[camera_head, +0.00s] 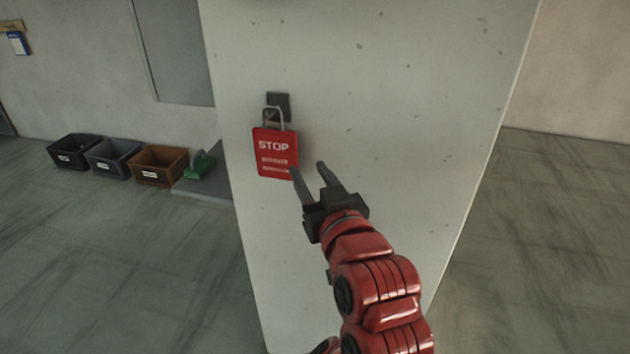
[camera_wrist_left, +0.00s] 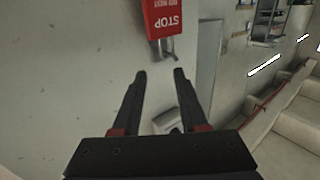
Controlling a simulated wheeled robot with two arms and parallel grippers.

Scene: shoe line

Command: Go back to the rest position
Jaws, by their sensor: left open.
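A red STOP tag (camera_head: 275,153) with a metal shackle (camera_head: 273,116) hangs from a small dark bracket (camera_head: 278,101) on the pale pillar. My left gripper (camera_head: 308,167) is open and empty, just right of the tag's lower edge in the head view. In the left wrist view the tag (camera_wrist_left: 165,18) appears upside down beyond the fingertips, with a gap between them. My left gripper (camera_wrist_left: 160,74) shows two spread fingers with nothing held between them. My right gripper is not in view.
The pale pillar (camera_head: 385,90) stands close in front of my arm. A black bin (camera_head: 74,150), a grey bin (camera_head: 113,156) and a brown bin (camera_head: 158,165) stand along the back wall. A green object (camera_head: 201,165) sits beside them on a grey slab.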

